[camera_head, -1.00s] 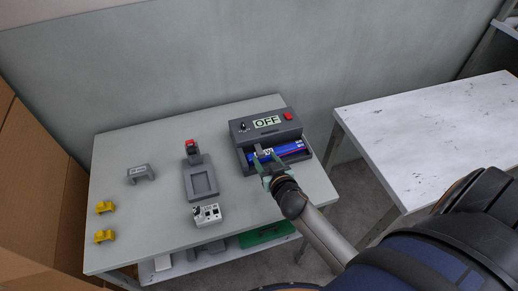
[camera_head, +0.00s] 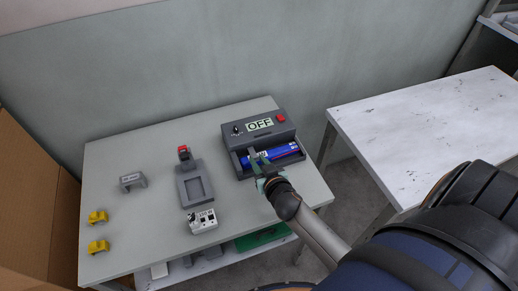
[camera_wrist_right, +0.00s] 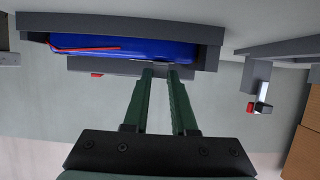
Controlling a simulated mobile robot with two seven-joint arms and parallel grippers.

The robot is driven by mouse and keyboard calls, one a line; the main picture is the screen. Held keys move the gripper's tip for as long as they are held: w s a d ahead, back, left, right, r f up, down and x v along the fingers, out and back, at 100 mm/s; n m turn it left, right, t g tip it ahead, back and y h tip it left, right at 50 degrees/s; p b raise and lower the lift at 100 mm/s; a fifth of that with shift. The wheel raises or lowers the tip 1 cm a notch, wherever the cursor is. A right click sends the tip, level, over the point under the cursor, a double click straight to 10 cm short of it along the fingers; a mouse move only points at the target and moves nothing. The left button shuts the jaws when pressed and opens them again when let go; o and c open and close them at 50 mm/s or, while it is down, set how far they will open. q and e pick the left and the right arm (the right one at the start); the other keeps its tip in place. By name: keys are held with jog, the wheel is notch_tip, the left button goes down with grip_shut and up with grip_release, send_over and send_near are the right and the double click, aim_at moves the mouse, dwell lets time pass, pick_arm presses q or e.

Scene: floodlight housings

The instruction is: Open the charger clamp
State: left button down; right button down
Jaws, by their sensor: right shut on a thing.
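The dark grey charger (camera_head: 282,131) stands at the back right of the table, its display reading OFF. A blue battery (camera_head: 285,151) lies in its front bay and fills most of the right wrist view's top (camera_wrist_right: 130,46). My right gripper (camera_head: 259,165) is at the bay's front left. Its green fingers (camera_wrist_right: 160,75) are close together on a small grey part, the charger clamp (camera_wrist_right: 152,70), at the bay's edge. The fingers hide much of the clamp, so how far it is open is unclear. My left gripper is not in view.
Left of the charger are a grey holder (camera_head: 182,191) with a red-topped post, a white block (camera_head: 202,222), a grey bracket (camera_head: 132,181) and two yellow pieces (camera_head: 97,217). A white table (camera_head: 430,125) stands at the right across a gap.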

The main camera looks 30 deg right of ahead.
aim_at(251, 149)
jog(key=shift+w+r, duration=0.1)
jog(key=shift+r, duration=0.2)
jog(key=shift+w+d+r+g+y, duration=0.1)
jog(key=shift+w+r+g+y, duration=0.15)
jog(key=shift+r+g, duration=0.35)
jog(key=shift+w+r+g+y, duration=0.15)
jog(key=shift+w+r+g, duration=0.15)
jog(key=shift+g, duration=0.5)
jog(key=w+r+g, duration=0.1)
jog(key=r+g, duration=0.1)
jog(key=g, duration=0.1)
jog(key=shift+w+d+r+y, duration=0.1)
jog(key=shift+w+d+y, duration=0.1)
jog(key=shift+w+y, duration=0.2)
jog(key=g, duration=0.1)
jog(key=w+r+g, duration=0.1)
jog(key=g, duration=0.1)
jog(key=w+g+y, duration=0.1)
jog(key=shift+w+d+r, duration=0.15)
jog(key=shift+d, duration=0.15)
jog(key=shift+w+d+r+g+y, duration=0.15)
jog(key=shift+w+g, duration=0.3)
jog(key=shift+g, duration=0.35)
jog(key=shift+w+d+f+g+y, duration=0.15)
jog(key=shift+w+g, duration=0.3)
jog(key=shift+g, duration=0.35)
jog(key=shift+r, duration=0.1)
